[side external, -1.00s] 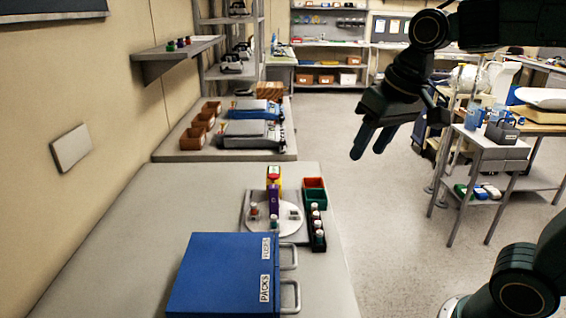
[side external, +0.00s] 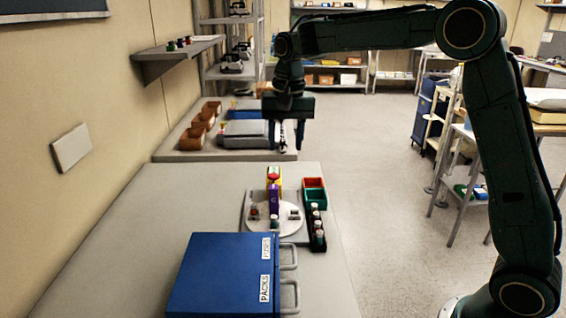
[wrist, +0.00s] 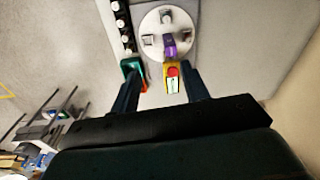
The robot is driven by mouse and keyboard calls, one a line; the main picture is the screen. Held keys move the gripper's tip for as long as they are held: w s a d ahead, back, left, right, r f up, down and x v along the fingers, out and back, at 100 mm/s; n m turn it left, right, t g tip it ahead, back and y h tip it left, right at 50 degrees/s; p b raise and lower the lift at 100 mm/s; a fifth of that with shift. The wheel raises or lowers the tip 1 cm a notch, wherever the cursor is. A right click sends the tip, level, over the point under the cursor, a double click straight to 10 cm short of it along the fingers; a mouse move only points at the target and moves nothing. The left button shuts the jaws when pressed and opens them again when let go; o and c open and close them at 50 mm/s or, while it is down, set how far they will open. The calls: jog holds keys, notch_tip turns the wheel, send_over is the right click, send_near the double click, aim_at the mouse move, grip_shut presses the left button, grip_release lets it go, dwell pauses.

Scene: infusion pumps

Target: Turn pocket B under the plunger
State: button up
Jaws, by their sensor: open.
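A pale round turntable (side external: 260,228) lies on a grey base on the bench. It also shows in the wrist view (wrist: 178,22). Small fittings or pockets sit around its disc; I cannot read which is pocket B. A purple plunger part (side external: 274,198) stands over the disc's far edge, also in the wrist view (wrist: 170,48). Behind it is a yellow unit (side external: 279,181) with a red button, also in the wrist view (wrist: 168,83). My gripper (side external: 285,146) is open and empty, high above and beyond the turntable, pointing down. Its two fingers also show in the wrist view (wrist: 161,72).
A black rack of white-capped vials (side external: 318,233) and green (side external: 315,202) and red (side external: 314,183) bins stand right of the turntable. A blue case (side external: 218,275) with handles is in front. Grey and blue devices (side external: 245,140) lie on the far bench. The bench's left is clear.

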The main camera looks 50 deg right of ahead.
jog(key=m, duration=0.1)
send_over(274, 196)
jog(key=w, duration=0.1)
notch_tip(274, 196, down, 4)
jog(key=shift+d+f+g, duration=0.1)
jog(key=shift+d+g, duration=0.3)
jog(key=shift+d, duration=0.05)
notch_tip(274, 196, down, 14)
jog(key=shift+r, duration=0.1)
dwell(0.3)
jog(key=shift+c, duration=0.3)
grip_shut()
